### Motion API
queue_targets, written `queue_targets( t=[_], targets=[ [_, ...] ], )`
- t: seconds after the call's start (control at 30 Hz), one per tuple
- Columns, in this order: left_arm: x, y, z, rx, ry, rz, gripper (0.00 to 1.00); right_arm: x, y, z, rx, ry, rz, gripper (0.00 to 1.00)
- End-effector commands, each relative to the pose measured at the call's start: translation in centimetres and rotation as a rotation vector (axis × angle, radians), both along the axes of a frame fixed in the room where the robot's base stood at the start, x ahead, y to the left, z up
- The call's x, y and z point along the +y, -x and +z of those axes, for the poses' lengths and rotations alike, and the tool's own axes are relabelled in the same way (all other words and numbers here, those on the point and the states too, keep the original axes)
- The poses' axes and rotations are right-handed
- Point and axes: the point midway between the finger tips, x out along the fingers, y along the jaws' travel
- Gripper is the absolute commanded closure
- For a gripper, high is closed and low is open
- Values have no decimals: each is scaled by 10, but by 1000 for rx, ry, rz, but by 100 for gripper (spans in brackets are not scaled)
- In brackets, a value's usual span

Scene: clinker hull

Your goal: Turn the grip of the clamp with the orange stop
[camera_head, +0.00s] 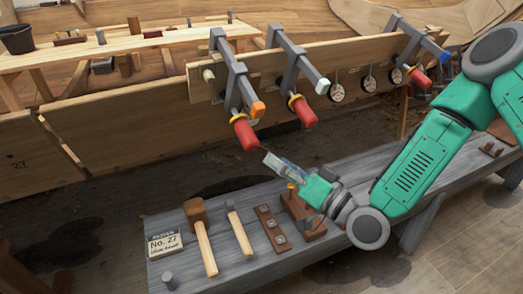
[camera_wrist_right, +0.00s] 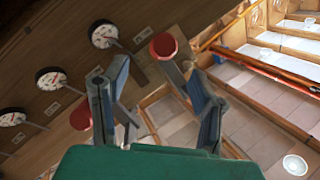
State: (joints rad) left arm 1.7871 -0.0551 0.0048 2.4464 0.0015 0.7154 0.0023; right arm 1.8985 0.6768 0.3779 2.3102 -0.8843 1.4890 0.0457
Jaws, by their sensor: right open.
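The clamp with the orange stop (camera_head: 258,109) is the leftmost of three grey clamps on the upper plank. Its red grip (camera_head: 245,134) hangs down at a slant below a yellow collar. My right gripper (camera_head: 276,164) is open and empty, below and slightly right of that grip, apart from it. In the right wrist view, a red grip end (camera_wrist_right: 163,46) shows beyond the spread fingers (camera_wrist_right: 160,95), nearly between their tips. A second red grip (camera_wrist_right: 80,118) is partly hidden by the left finger. I cannot tell which clamps these belong to. My left gripper is not in view.
The middle clamp has a pale stop (camera_head: 322,86), the right one a blue stop (camera_head: 444,57). Round dials (camera_head: 369,83) sit along the plank. Below, a grey bench (camera_head: 170,228) holds a mallet (camera_head: 200,232), a hammer (camera_head: 238,228) and a label card (camera_head: 164,243).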

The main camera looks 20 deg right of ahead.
Motion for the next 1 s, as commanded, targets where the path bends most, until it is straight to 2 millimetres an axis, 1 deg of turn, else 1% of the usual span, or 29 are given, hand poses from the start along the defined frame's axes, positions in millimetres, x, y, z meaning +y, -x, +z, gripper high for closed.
queue_targets(
  t=[0.03, 0.1, 0.27, 1.0],
  targets=[
    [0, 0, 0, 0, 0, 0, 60, -4, 7, -1, 3, -2, -2, 47],
    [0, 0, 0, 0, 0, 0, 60, -7, 14, -3, 3, -1, -1, 47],
    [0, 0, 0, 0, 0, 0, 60, -11, 22, -3, 0, 0, 0, 47],
    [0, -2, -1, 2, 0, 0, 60, -11, 22, -3, 0, 0, 0, 47]
  ],
)
